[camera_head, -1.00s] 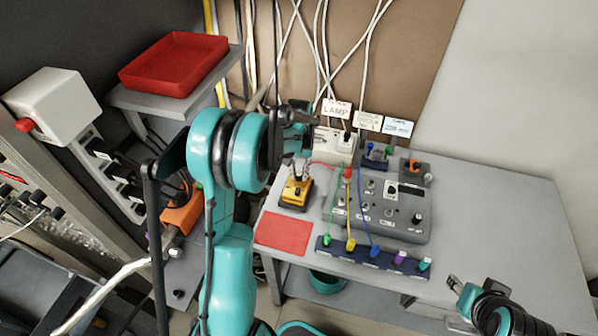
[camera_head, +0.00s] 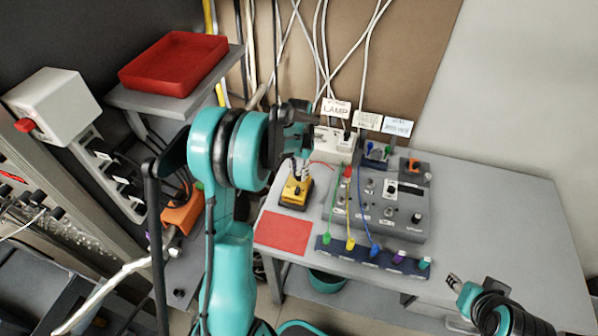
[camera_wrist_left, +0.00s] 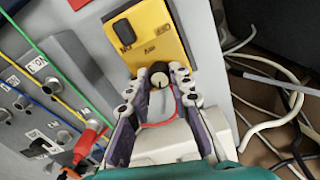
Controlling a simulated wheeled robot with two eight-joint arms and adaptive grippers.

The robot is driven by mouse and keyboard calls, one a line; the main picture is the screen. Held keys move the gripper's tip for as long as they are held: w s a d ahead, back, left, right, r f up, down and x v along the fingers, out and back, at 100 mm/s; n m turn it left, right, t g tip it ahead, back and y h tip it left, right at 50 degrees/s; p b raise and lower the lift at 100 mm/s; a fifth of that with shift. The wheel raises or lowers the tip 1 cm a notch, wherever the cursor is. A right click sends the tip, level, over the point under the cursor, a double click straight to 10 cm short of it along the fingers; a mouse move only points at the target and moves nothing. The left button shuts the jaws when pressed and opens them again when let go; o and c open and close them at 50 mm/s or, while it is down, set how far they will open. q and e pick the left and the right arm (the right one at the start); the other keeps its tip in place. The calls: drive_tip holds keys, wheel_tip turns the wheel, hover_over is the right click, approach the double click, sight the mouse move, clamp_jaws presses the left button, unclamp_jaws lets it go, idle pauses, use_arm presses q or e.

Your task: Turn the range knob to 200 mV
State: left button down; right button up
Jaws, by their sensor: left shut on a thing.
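The yellow meter (camera_head: 291,196) stands on the grey bench, left of the panel. It also shows at the top of the left wrist view (camera_wrist_left: 138,42). Its range knob (camera_wrist_left: 159,79) is a small round knob with a dark and a pale part, near the meter's lower edge. My left gripper (camera_wrist_left: 160,74) is shut on the knob, with one finger on each side; in the head view the gripper (camera_head: 298,172) comes down onto the meter. The scale markings are too small to read. My right gripper (camera_head: 453,281) is apart, at the bench's front right; its jaws are unclear.
The grey panel (camera_head: 385,218) with knobs and sockets stands right of the meter. Green, yellow and blue leads run to a dark strip (camera_head: 340,252) in front. A red mat (camera_head: 284,232) lies before the meter. A white socket block (camera_head: 334,145) stands behind. The bench's right side is clear.

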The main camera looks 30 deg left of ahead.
sight(299, 174)
use_arm(q)
drive_tip(key=c, duration=1.3)
unclamp_jaws()
drive_tip(key=shift+c, duration=0.2)
wheel_tip(299, 174, up, 12)
drive_tip(key=s+d+r+t, duration=0.3)
drive_tip(key=s+d+r, duration=0.2)
drive_tip(key=s+d, duration=0.3)
drive_tip(key=s+d+f+t, duration=0.3)
drive_tip(key=s+d, duration=0.4)
drive_tip(key=s, duration=0.4)
drive_tip(key=shift+d+t, duration=0.3)
drive_tip(key=shift+t, duration=0.3)
